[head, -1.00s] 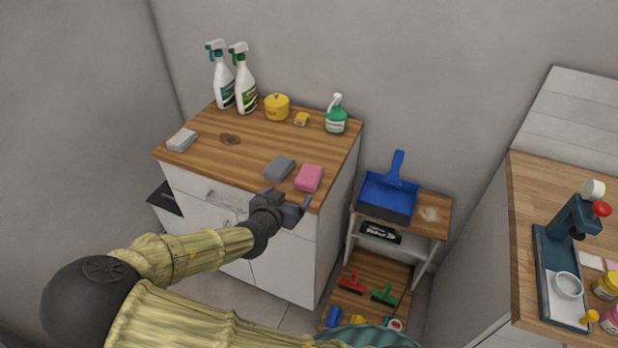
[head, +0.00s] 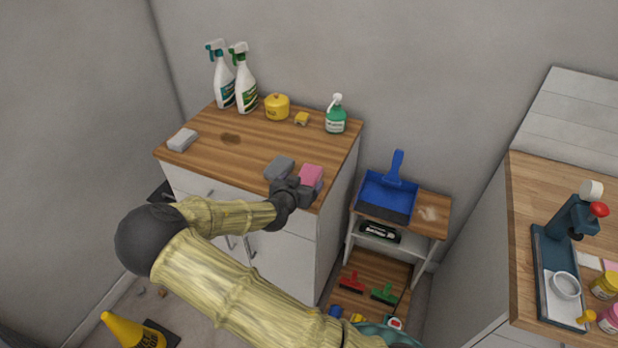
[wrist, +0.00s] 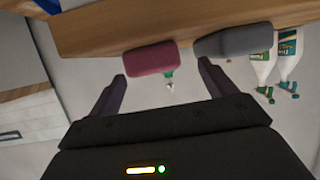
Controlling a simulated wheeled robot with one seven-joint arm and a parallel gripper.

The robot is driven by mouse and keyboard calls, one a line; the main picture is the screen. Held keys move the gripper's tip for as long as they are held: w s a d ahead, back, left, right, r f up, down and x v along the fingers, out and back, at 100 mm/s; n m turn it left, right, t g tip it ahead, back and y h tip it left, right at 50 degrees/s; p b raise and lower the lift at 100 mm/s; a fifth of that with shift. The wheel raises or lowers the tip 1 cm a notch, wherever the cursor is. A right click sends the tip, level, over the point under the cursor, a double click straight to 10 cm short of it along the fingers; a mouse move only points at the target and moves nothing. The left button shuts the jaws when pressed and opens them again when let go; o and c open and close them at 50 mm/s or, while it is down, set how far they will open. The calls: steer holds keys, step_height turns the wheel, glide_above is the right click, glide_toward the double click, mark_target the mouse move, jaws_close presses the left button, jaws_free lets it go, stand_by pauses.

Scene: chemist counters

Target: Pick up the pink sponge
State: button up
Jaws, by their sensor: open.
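The pink sponge (head: 312,173) lies at the front right corner of the wooden counter top (head: 215,150). My gripper (head: 305,186) is open and empty at the counter's front edge, close to the pink sponge and partly covering its near side. In the wrist view the pink sponge (wrist: 152,58) appears just past the fingertips, within the gap of my gripper (wrist: 162,72) and nearer the left finger. I cannot tell whether a finger touches it.
A grey sponge (head: 279,168) lies just left of the pink one, and in the wrist view the grey sponge (wrist: 234,40) appears beyond the right fingertip. A green spray bottle (head: 336,118) and yellow pot (head: 277,106) stand farther back. A blue dustpan (head: 387,198) is to the right.

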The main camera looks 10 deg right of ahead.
mark_target(308, 176)
steer(key=x, duration=0.1)
steer(key=p+x, duration=0.1)
steer(key=x, duration=0.3)
steer(key=shift+d+r, duration=0.2)
steer(key=shift+d, duration=0.1)
steer(key=shift+c, duration=0.4)
steer(key=c, duration=1)
